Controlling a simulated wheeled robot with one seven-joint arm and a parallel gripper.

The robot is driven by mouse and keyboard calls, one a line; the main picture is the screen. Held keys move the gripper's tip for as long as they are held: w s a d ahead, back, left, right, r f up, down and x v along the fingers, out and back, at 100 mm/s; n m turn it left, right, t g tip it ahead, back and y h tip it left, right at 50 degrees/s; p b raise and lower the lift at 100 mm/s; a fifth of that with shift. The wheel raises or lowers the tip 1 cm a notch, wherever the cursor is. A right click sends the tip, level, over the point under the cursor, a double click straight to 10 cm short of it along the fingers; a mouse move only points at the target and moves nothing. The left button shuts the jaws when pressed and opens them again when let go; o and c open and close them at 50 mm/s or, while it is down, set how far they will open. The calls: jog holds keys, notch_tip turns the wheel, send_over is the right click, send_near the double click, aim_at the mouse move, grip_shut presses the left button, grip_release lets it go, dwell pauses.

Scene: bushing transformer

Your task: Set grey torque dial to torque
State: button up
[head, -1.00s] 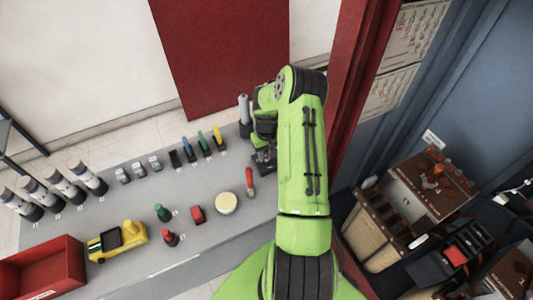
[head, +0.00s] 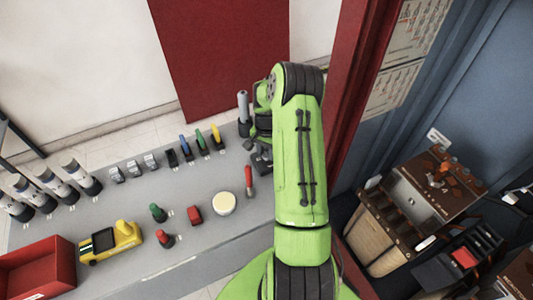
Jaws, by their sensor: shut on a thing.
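A slim grey upright tool (head: 243,105) with a dark lower collar (head: 245,128) stands at the far right end of the grey bench in the head view; I take it to carry the grey torque dial. My gripper (head: 256,138) is beside it, to the right, low over the bench. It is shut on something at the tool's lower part. The green arm and dark gripper body hide most of the contact, and the dial's setting cannot be read.
On the grey bench (head: 120,190), a red-handled tool (head: 249,180), a round cream pot (head: 224,203) and coloured tools (head: 201,139) lie near the arm. A yellow device (head: 112,241) and red bin (head: 35,270) are left. A red post (head: 352,85) stands close right.

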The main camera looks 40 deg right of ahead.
aim_at(266, 154)
jog(key=m+b, duration=0.1)
jog(key=m, duration=0.5)
jog(key=shift+b, duration=0.4)
jog(key=m+b, duration=0.1)
jog(key=m, duration=0.6)
jog(key=shift+b, duration=0.3)
jog(key=o, duration=1)
jog(key=shift+o, duration=0.2)
notch_tip(266, 154, up, 16)
jog(key=p, duration=0.2)
jog(key=shift+f, duration=0.1)
